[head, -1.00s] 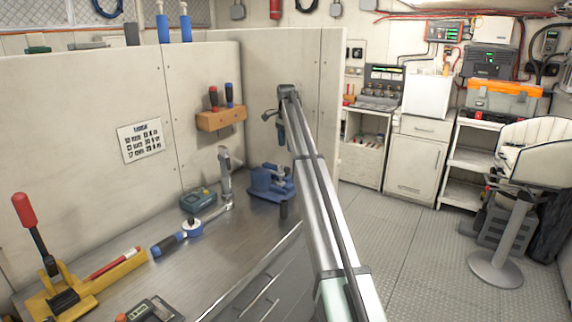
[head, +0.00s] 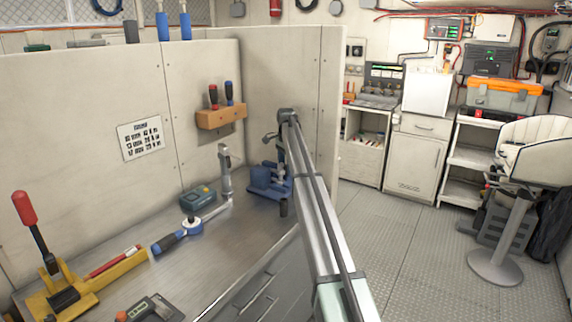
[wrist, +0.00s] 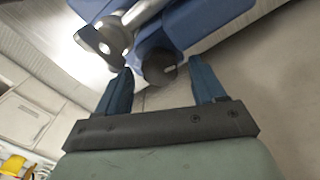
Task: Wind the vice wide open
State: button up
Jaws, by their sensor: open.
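The blue vice (head: 262,186) stands on the metal bench top against the panel, partly hidden by my arm. My gripper (head: 281,163) is lowered at the vice, its fingers hard to make out in the head view. The wrist view shows the vice's blue body (wrist: 210,20) across the top, with a silver bar (wrist: 145,11) and a dark round end (wrist: 159,67). That dark end lies between the tips of my gripper's (wrist: 161,68) two blue fingers, which are apart; I see no clear grip on it. The vice's jaw gap is not clear.
A torque wrench (head: 182,238), a small teal device (head: 197,197) and a yellow tool with a red lever (head: 75,290) lie on the bench (head: 215,250) left of the vice. A wooden screwdriver rack (head: 220,117) hangs on the panel above.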

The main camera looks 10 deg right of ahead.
aim_at(286, 166)
jog(key=c, duration=1.1)
jog(key=shift+o, duration=0.2)
jog(key=shift+n, duration=1.6)
jog(key=o, duration=1.1)
jog(key=shift+c, duration=0.2)
notch_tip(286, 166, up, 14)
